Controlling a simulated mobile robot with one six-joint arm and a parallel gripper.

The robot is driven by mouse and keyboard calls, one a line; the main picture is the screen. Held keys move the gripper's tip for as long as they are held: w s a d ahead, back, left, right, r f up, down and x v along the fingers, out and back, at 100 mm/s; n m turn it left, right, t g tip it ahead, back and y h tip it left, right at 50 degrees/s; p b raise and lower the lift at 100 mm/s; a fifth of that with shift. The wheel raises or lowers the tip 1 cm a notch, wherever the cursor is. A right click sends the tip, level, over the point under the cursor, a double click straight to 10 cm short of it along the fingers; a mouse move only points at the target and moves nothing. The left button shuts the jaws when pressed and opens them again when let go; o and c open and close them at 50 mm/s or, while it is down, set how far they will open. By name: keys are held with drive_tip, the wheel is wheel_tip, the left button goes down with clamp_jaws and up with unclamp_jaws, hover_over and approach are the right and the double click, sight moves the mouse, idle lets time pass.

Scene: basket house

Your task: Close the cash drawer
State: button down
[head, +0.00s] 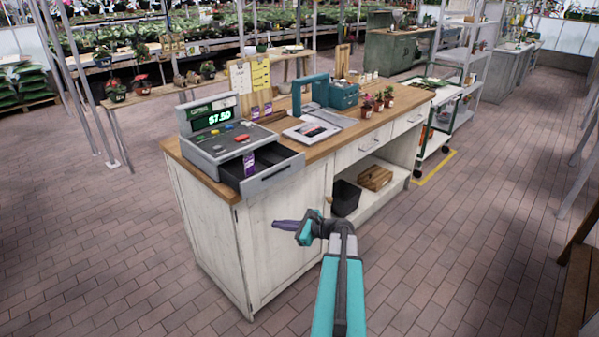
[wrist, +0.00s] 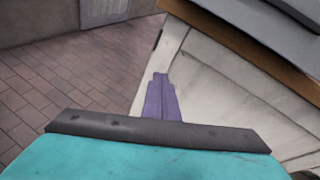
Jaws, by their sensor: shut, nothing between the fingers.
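The cash drawer (head: 272,179) sticks out open from the front of the grey cash register (head: 226,142), which stands on the left end of the wooden-topped counter (head: 325,146). The display reads $7.50. My gripper (head: 276,224) has purple fingers, shut and empty. It is below and in front of the drawer, before the counter's white cabinet door, apart from the drawer in the head view. In the wrist view, the purple fingers (wrist: 160,97) show against the white counter side, with a grey edge at the upper right.
An open shelf holds a black bin (head: 345,198) and a wooden crate (head: 375,178). The brick floor (head: 470,230) to the right is clear.

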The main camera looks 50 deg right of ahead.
sight(295, 166)
drive_tip(key=s+d+r+m+t+h, duration=0.2)
drive_tip(key=s+d+r+m, duration=0.1)
drive_tip(key=d+r, duration=0.3)
drive_tip(key=s+d+r+m+t+h, duration=0.1)
drive_tip(key=s+d+r, duration=0.4)
drive_tip(key=d, duration=0.5)
wheel_tip(295, 166, up, 2)
drive_tip(key=shift+s+d+r+m+t+h, duration=0.2)
drive_tip(key=shift+s+d+m+t+h, duration=0.2)
drive_tip(key=shift+m+h, duration=0.65)
drive_tip(key=w+p, duration=0.1)
drive_tip(key=w, duration=0.3)
drive_tip(key=w+p, duration=0.2)
drive_tip(key=w, duration=0.3)
drive_tip(key=w+d+p, duration=0.1)
drive_tip(key=w, duration=0.4)
drive_tip(key=shift+p, duration=0.35)
